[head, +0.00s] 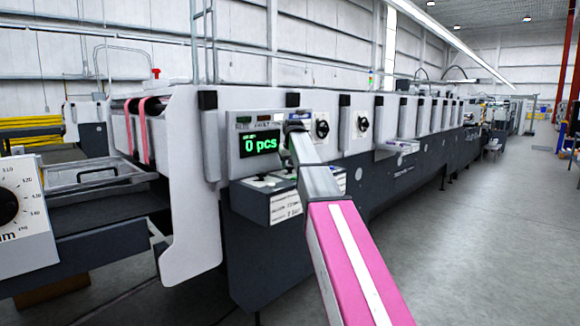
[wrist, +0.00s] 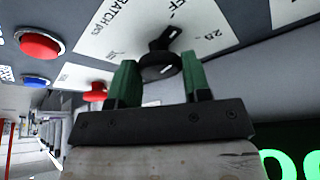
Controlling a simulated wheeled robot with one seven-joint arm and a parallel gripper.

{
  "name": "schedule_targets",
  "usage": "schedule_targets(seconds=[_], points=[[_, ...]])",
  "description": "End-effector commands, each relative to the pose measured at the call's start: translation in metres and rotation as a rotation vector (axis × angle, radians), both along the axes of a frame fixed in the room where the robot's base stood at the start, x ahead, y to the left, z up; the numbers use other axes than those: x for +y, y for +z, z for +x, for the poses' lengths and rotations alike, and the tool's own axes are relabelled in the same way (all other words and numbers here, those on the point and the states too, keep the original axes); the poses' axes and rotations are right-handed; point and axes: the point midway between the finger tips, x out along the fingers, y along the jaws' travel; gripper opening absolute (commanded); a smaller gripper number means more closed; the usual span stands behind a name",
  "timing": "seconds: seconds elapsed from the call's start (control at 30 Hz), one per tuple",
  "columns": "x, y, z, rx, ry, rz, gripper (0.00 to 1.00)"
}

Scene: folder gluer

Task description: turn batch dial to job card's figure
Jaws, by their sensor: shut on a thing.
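The batch dial (wrist: 158,63) is a black knob on a white plate marked "BATCH pcs", "OFF" and "25" in the wrist view. In the head view my gripper (head: 295,127) is at the panel, and my arm hides the dial.
Red (wrist: 40,44) and blue (wrist: 36,80) buttons sit left of the dial plate in the wrist view. Two black knobs (head: 322,125) on white plates are right of my gripper in the head view. The floor (head: 460,240) to the right is clear.

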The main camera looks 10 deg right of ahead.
Motion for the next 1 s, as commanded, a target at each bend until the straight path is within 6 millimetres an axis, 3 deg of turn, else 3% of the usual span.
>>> schedule_targets(seconds=[0.6,1.0], points=[[0.0042,0.0006,0.0014,0.000,-0.560,-0.002,0.21],[0.0043,0.0005,0.0019,0.000,-0.795,-0.002,0.21]])
